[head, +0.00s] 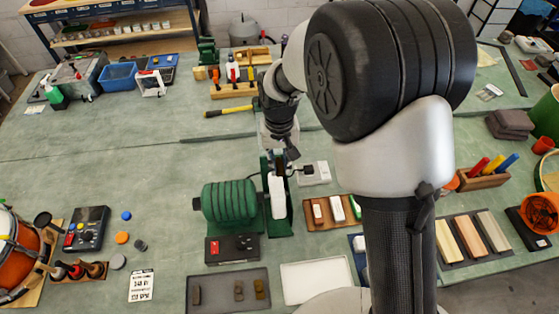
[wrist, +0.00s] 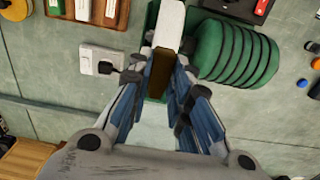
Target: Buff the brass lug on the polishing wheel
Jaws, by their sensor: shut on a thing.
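The polishing machine has a green ribbed motor (head: 230,201) and a white polishing wheel (head: 278,197). In the wrist view the wheel (wrist: 170,25) is straight ahead of my fingers and the motor (wrist: 235,52) is on the right. My gripper (head: 279,154) is at the far side of the wheel, partly hidden by its green housing. In the wrist view my gripper (wrist: 166,88) is shut on the brass lug (wrist: 161,72). The lug's far end is at the wheel's edge; I cannot tell whether they touch.
A grey tray (head: 220,304) with several small brownish pieces and an empty white tray (head: 316,281) lie at the front. A switch box (head: 232,248) sits before the motor. A white socket box (head: 316,173) with a plug is right of my gripper.

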